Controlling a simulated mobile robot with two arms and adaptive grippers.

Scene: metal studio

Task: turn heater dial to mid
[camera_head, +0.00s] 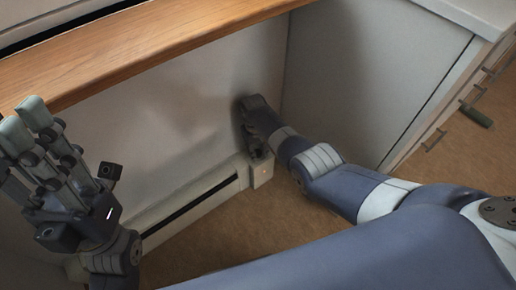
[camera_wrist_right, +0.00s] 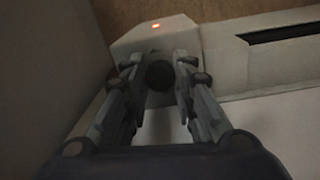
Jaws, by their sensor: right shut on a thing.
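The heater (camera_head: 190,207) is a low white unit along the foot of the wall, with a long dark slot. At its right end is a pale control box (camera_head: 263,172) with a small orange light; it also shows in the right wrist view (camera_wrist_right: 130,44). The dark round dial (camera_wrist_right: 160,73) is on this box, between my right fingers. My right gripper (camera_wrist_right: 158,68) is shut on the dial; in the head view my right gripper (camera_head: 258,148) hides the dial. The dial's setting cannot be read. My left gripper (camera_head: 25,124) is raised at the left, open and empty.
A wooden counter edge (camera_head: 140,55) runs above the heater. A grey cabinet side panel (camera_head: 375,75) stands right beside my right gripper. Drawers with handles (camera_head: 434,140) are at the far right. The brown floor (camera_head: 245,225) in front of the heater is clear.

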